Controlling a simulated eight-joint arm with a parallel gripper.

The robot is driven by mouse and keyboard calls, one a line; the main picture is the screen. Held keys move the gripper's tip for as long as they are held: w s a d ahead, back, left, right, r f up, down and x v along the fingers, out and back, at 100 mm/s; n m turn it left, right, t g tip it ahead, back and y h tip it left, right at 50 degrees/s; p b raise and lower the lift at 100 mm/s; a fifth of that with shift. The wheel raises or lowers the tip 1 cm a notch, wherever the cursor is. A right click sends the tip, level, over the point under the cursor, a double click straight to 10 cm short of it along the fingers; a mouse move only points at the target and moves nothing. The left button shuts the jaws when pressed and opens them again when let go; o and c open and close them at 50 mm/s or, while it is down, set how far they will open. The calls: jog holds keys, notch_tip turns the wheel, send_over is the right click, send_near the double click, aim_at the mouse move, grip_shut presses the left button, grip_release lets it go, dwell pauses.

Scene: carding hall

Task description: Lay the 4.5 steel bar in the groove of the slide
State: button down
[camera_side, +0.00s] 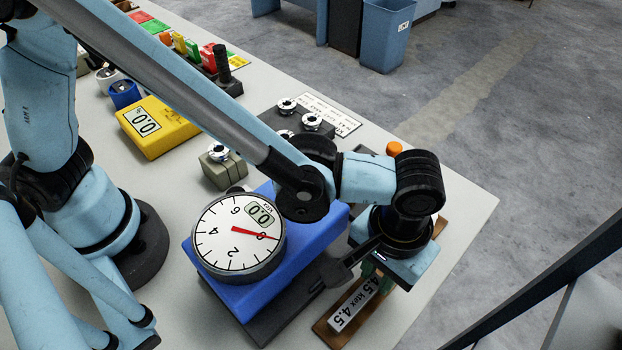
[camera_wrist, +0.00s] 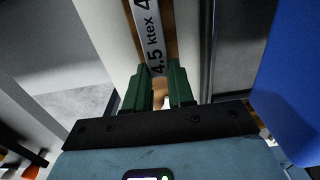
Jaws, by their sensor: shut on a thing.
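A pale strip printed "4.5 ktex 4.5" (camera_side: 357,303) marks the 4.5 steel bar, low on the right of the side view. It also shows in the wrist view (camera_wrist: 152,42), running up and away from the jaws. My gripper (camera_side: 377,279) points down over its far end. In the wrist view, its green fingers (camera_wrist: 165,88) are closed around the bar's near end, which they partly hide. A brown board (camera_side: 326,328) is under the strip; I cannot tell whether the bar touches it. The dark slide (camera_side: 268,326) lies left of it beside the blue gauge; its groove is not clear.
The blue gauge (camera_side: 314,252), with a round dial (camera_side: 213,240) reading 0.0, stands close left of my gripper. Metal-topped weights (camera_side: 311,121) and a yellow meter (camera_side: 157,126) stand farther back. The table's right edge is near, with floor beyond.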

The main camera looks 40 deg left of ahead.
notch_tip(320, 180, up, 18)
jog(key=w+a+m, duration=0.8)
jog(key=w+m, duration=0.1)
jog(key=m, duration=0.9)
jog(key=shift+s+d+f, duration=0.1)
jog(key=shift+f, duration=7.8)
jog(key=shift+f, duration=0.1)
jog(key=c, duration=1)
grip_release()
